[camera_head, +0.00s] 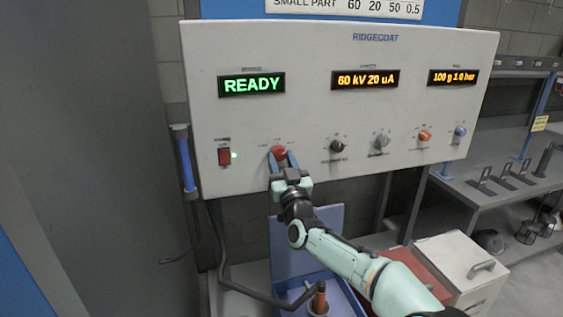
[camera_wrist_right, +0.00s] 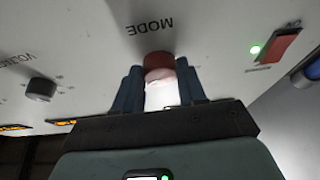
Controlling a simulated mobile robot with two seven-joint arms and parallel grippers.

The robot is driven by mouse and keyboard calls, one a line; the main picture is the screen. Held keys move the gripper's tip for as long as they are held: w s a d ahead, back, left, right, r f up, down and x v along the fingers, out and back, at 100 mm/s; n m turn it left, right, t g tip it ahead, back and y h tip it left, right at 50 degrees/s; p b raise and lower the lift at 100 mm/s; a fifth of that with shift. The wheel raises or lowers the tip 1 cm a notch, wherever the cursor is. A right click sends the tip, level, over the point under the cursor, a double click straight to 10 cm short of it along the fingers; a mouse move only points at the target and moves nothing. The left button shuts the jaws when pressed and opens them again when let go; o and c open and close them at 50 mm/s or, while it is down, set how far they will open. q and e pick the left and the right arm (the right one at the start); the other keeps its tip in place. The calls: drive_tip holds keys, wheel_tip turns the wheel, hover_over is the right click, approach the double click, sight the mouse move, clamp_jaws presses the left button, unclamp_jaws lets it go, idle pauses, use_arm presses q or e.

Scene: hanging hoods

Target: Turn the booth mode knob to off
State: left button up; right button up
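The booth mode knob (camera_head: 278,152) is a red knob low on the left part of the light grey control panel. In the right wrist view the red knob (camera_wrist_right: 158,62) sits beside the word MODE, which appears upside down. My right gripper (camera_head: 281,159) reaches up to the panel with one blue finger on each side of the knob. In the wrist view its fingers (camera_wrist_right: 160,88) lie close against the knob's sides and appear shut on it. The knob's pointer and exact setting cannot be read. My left gripper is not in view.
The panel's left display (camera_head: 251,85) reads READY. A red rocker switch (camera_head: 224,156) with a lit green lamp is left of the knob. A dark knob (camera_head: 337,146) and several others run to the right. A shelf rack (camera_head: 500,190) stands at right.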

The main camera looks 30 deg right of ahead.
drive_tip(key=shift+n, duration=0.3)
drive_tip(key=shift+d+f+n+y+b, duration=0.1)
drive_tip(key=shift+n+y+b, duration=0.55)
drive_tip(key=shift+n, duration=0.25)
drive_tip(key=shift+d+n+y+b, duration=0.1)
drive_tip(key=shift+n+y+b, duration=0.4)
drive_tip(key=shift+n, duration=0.6)
drive_tip(key=shift+n+y, duration=0.35)
drive_tip(key=shift+n, duration=0.35)
drive_tip(key=shift+d+r+n+y, duration=0.1)
drive_tip(key=shift+n+y, duration=0.2)
drive_tip(key=shift+n, duration=0.3)
drive_tip(key=shift+d+r+n+y, duration=0.1)
drive_tip(key=shift+n+y, duration=0.2)
drive_tip(key=shift+n, duration=0.3)
drive_tip(key=n+y+p, duration=0.1)
drive_tip(key=n, duration=0.1)
drive_tip(key=n+g+p, duration=0.1)
drive_tip(key=n, duration=0.1)
drive_tip(key=shift+s+r+y+p, duration=0.1)
drive_tip(key=shift+r+y+p, duration=0.1)
drive_tip(key=shift+y+p, duration=0.2)
drive_tip(key=shift+d+n+g+y+p, duration=0.1)
drive_tip(key=shift+n+g+y+p, duration=0.45)
drive_tip(key=shift+n+p, duration=1)
drive_tip(key=shift+n+b, duration=0.35)
